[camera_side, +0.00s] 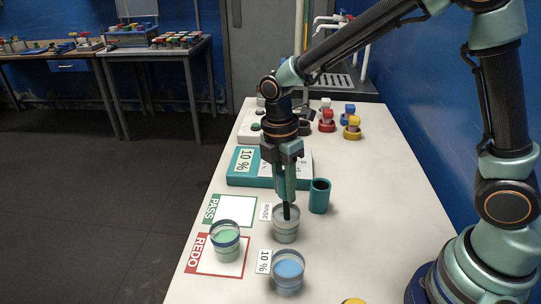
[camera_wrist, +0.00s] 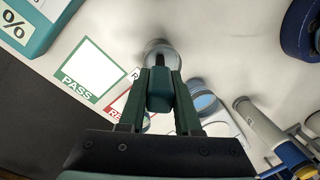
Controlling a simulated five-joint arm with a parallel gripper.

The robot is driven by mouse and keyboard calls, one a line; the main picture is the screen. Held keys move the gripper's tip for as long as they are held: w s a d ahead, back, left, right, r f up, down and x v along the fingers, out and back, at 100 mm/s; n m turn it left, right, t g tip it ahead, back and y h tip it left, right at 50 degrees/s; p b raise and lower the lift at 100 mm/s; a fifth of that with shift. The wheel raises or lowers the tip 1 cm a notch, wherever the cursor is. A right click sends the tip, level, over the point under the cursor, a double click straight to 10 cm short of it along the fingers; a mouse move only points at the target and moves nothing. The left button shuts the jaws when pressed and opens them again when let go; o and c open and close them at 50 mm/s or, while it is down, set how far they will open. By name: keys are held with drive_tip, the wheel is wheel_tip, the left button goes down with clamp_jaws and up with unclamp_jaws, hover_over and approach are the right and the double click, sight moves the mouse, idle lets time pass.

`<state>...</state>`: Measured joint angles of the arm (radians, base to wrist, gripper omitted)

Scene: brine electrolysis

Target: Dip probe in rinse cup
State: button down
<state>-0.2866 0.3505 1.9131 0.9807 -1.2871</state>
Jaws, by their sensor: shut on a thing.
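My gripper (camera_side: 286,182) is shut on the probe, a teal body with a dark lower end (camera_side: 287,212), held upright. The rinse cup (camera_side: 286,232) is clear, stands below it, and has a small label to its left. The probe's dark end reaches below the cup's rim and appears to be inside the cup. How deep it goes in the liquid is hard to tell. In the wrist view, the probe body (camera_wrist: 160,91) sits between my gripper's fingers (camera_wrist: 159,75), with the rinse cup (camera_wrist: 161,47) beyond its end.
A teal holder (camera_side: 319,196) stands close right of the rinse cup. A blue-liquid cup (camera_side: 288,272) by a 10% label is in front. A green-liquid cup (camera_side: 225,241) stands on the REDO mat (camera_side: 232,268). The PASS mat (camera_side: 236,210) is empty. A teal 10% box (camera_side: 243,166) lies behind.

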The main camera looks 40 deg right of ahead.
drive_tip(key=shift+r, duration=0.1)
drive_tip(key=shift+r, duration=5.45)
